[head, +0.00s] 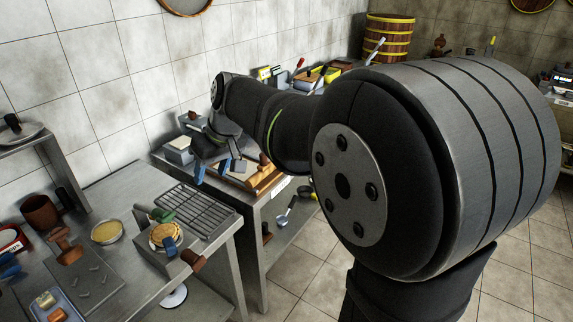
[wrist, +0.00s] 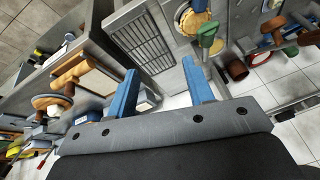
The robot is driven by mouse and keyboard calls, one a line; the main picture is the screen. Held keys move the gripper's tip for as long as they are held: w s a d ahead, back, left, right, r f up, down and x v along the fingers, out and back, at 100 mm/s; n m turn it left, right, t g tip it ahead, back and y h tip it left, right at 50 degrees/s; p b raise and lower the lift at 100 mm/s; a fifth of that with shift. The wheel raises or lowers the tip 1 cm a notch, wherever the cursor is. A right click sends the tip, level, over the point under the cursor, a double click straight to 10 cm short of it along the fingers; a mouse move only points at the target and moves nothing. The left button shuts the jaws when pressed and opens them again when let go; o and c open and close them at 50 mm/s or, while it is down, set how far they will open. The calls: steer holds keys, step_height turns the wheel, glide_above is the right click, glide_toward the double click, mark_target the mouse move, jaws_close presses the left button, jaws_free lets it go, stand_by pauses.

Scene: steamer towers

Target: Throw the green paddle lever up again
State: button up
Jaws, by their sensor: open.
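The green paddle lever (head: 161,214) is on the left metal table in the head view, at the back edge of a round tan food item (head: 165,234). It is small there, and I cannot tell clearly whether it points up or down. In the wrist view the green paddle (wrist: 207,32) shows near the top, just beyond the right fingertip. My gripper (head: 212,169) has blue fingers and hangs apart from the lever, above and behind it to the right. In the wrist view my gripper (wrist: 159,67) is open, with nothing between the fingers.
A wire rack (head: 196,208) lies right of the lever. A brown cup (head: 41,212) and a round dish (head: 107,232) stand to its left. A wooden board (head: 262,181) lies on the second table, near my gripper.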

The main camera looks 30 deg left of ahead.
steer(key=w+d+f+m+t, duration=0.1)
steer(key=w+d+m, duration=0.3)
steer(key=w+d, duration=0.8)
steer(key=shift+w+m+t+h, duration=0.15)
steer(key=shift+m+t+h, duration=0.2)
steer(key=shift+t, duration=0.55)
steer(key=shift+c, duration=0.2)
